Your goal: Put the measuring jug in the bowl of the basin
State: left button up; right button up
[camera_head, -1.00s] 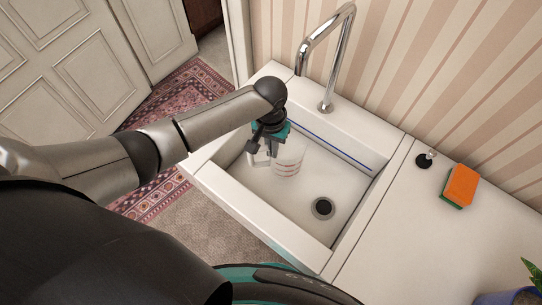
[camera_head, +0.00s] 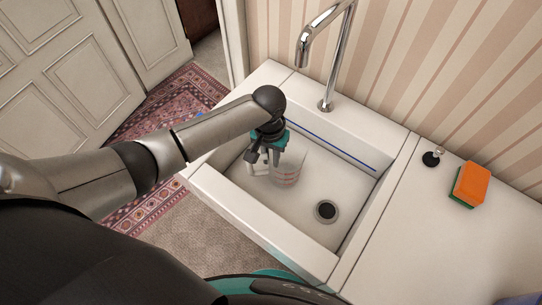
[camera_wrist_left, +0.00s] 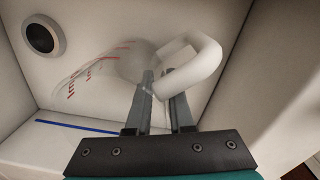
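The measuring jug (camera_head: 289,172) is clear, with red markings and a pale handle. In the head view it is inside the bowl of the basin (camera_head: 342,185), left of the drain. My left gripper (camera_head: 262,160) is beside it, at its handle. In the left wrist view the two fingers (camera_wrist_left: 163,95) are close together with part of the looped handle (camera_wrist_left: 207,50) between them, and the jug body (camera_wrist_left: 115,65) lies beyond. I cannot tell whether the jug touches the basin floor. My right gripper is not in view.
A chrome tap (camera_head: 327,95) rises behind the basin. The dark drain (camera_head: 326,210) is in its floor. A black plug (camera_head: 431,158) and an orange and green sponge (camera_head: 470,185) lie on the counter to the right. The bowl's right part is clear.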

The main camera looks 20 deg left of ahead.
pick_arm(q)
jog(key=shift+o, duration=0.8)
jog(key=shift+r, duration=0.2)
notch_tip(320, 180, up, 12)
jog(key=p, duration=0.3)
jog(key=shift+a+p, duration=0.15)
jog(key=shift+p, duration=0.15)
